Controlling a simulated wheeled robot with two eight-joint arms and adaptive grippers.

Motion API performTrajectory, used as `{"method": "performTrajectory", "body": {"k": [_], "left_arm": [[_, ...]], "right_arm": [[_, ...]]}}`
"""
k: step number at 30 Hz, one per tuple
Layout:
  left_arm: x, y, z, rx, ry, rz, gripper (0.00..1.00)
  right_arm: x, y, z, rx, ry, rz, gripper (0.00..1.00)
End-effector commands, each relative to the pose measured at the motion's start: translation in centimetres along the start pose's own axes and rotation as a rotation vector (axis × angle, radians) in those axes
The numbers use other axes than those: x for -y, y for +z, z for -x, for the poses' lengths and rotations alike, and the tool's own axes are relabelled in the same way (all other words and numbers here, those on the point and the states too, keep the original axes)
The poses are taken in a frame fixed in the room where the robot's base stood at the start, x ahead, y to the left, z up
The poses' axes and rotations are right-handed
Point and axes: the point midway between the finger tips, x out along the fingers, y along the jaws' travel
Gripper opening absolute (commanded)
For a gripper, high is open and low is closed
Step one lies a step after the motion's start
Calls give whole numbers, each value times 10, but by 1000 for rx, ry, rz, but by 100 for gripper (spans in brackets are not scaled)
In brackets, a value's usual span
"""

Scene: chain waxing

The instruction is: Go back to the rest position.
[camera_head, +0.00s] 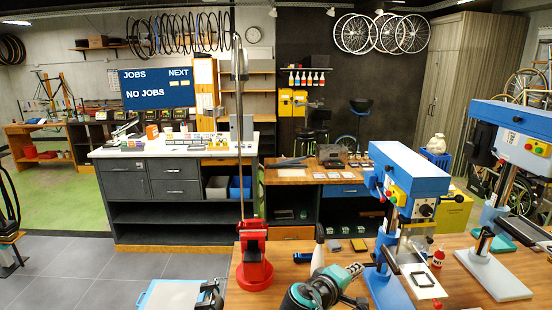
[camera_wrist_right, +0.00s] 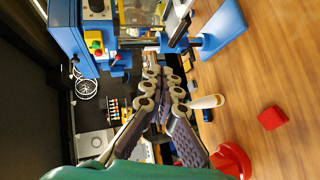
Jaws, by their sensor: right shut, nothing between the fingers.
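My right gripper (camera_head: 354,270) reaches in over the wooden bench from the bottom of the head view, on a teal and dark wrist. In the right wrist view its two fingers (camera_wrist_right: 165,82) come together at their jointed tips, with nothing between them. The gripper is above the bench, just left of a blue drill press (camera_head: 402,185). A pale, tapered handle-like object (camera_head: 318,257) stands close to its left. It also shows beside the fingers in the right wrist view (camera_wrist_right: 207,101). I cannot make out my left gripper.
A red block (camera_wrist_right: 272,118) lies on the bench. Grey floor is open at left.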

Motion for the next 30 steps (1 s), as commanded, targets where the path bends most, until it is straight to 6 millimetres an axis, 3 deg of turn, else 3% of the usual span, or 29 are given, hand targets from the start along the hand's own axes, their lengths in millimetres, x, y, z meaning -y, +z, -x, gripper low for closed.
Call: {"method": "performTrajectory", "body": {"k": [5, 8, 12, 15, 18, 23, 30], "left_arm": [[0, 24, -34, 0, 0, 0, 40], [0, 42, -58, 0, 0, 0, 40], [0, 67, -93, 0, 0, 0, 40], [0, 81, -113, 0, 0, 0, 40], [0, 90, -126, 0, 0, 0, 40], [0, 96, -134, 0, 0, 0, 40], [0, 95, -133, 0, 0, 0, 40]], "right_arm": [[61, 61, -3, 27, -190, -129, 0], [112, 102, 4, 42, -340, -249, 0], [195, 152, 28, 55, -568, -468, 0], [242, 173, 48, 56, -698, -618, 0], [275, 183, 64, 52, -792, -737, 0], [298, 187, 79, 47, -869, -843, 0], [299, 186, 82, 45, -883, -860, 0]]}}
